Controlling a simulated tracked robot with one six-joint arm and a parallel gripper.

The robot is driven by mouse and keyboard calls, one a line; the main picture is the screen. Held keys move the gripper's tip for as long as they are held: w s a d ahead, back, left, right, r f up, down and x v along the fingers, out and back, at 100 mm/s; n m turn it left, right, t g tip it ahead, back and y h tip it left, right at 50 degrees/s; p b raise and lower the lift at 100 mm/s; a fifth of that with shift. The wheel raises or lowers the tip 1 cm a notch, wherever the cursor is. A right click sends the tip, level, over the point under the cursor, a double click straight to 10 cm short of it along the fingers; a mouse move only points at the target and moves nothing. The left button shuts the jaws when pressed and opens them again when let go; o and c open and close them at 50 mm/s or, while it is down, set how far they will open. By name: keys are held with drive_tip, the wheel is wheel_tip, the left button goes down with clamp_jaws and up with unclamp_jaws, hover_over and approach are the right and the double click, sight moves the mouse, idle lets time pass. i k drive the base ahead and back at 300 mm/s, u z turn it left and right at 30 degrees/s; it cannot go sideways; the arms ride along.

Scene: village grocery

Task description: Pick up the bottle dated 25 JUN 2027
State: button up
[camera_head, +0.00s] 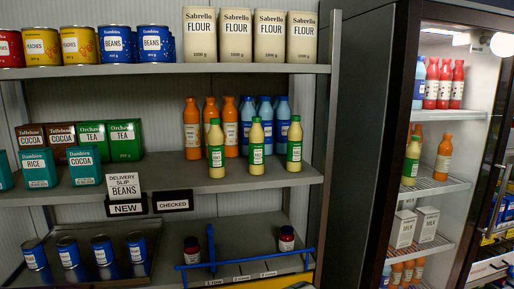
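Several small bottles stand on the middle shelf: orange bottles (192,128) at the left, blue bottles (282,118) at the right. Three pale yellow bottles with green labels stand in front of them: left (216,160), middle (257,162) and right (294,157). More bottles stand in the fridge at the right, including red ones (445,84), an orange one (443,158) and a yellow one (411,167). No date is legible on any bottle, so I cannot tell which reads 25 JUN 2027. My gripper is not in view.
Flour packs (235,35) and cans line the shelf above. Tea and cocoa boxes stand left of the bottles. A delivery slip (124,184) and a CHECKED label (172,202) are at the shelf's front edge. A blue rail (248,259) crosses the lower shelf, near two dark jars.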

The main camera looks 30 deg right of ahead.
sight(256, 134)
drive_tip(key=u, duration=0.05)
drive_tip(key=i, duration=1.3)
drive_tip(key=u, duration=0.05)
